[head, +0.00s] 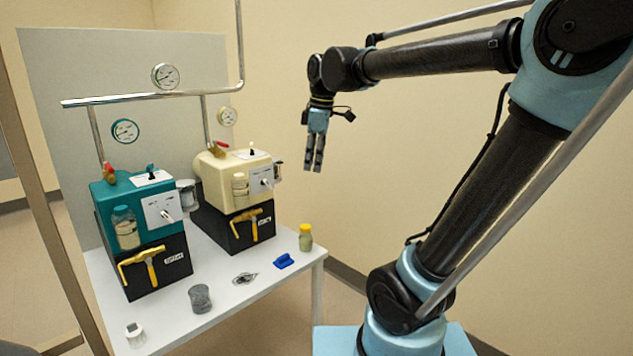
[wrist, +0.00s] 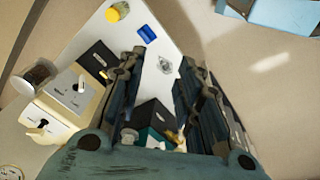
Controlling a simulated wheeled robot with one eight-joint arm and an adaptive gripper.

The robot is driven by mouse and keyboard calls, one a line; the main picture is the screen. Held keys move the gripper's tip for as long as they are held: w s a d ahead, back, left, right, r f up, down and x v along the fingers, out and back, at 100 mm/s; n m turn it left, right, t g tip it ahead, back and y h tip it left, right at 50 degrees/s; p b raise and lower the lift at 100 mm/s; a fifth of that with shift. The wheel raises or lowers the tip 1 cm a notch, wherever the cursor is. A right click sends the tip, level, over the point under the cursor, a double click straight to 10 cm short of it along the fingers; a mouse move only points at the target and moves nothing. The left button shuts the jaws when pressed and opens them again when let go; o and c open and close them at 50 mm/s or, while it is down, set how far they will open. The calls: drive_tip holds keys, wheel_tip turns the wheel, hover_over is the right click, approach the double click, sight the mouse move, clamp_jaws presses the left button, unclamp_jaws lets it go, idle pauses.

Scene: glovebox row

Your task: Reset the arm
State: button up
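My gripper (head: 314,152) hangs in the air to the right of the table, fingers pointing down, with nothing near it. My arm is raised and bent, reaching left from its base at the right. In the wrist view my gripper's fingers (wrist: 160,85) stand apart, with the table showing between them. Nothing is held between the fingers.
A white table (head: 215,258) holds a teal unit (head: 130,207) and a cream unit (head: 228,172), each on a black box. A grey jar (head: 200,298), blue object (head: 284,261) and yellow-lidded jar (head: 305,237) stand in front. A pipe (head: 155,96) with gauges runs above.

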drive_tip(key=s+d+f+m, duration=0.8)
drive_tip(key=d+f, duration=0.2)
drive_tip(key=f, duration=0.1)
drive_tip(key=s+d+f+m+h, duration=0.1)
drive_tip(key=s+d+f+m, duration=0.7)
drive_tip(key=f, duration=0.4)
drive_tip(key=shift+d+m+t+h, duration=0.3)
drive_tip(key=shift+d+t, duration=0.1)
drive_tip(key=shift+d, duration=0.45)
drive_tip(key=shift+a, duration=0.1)
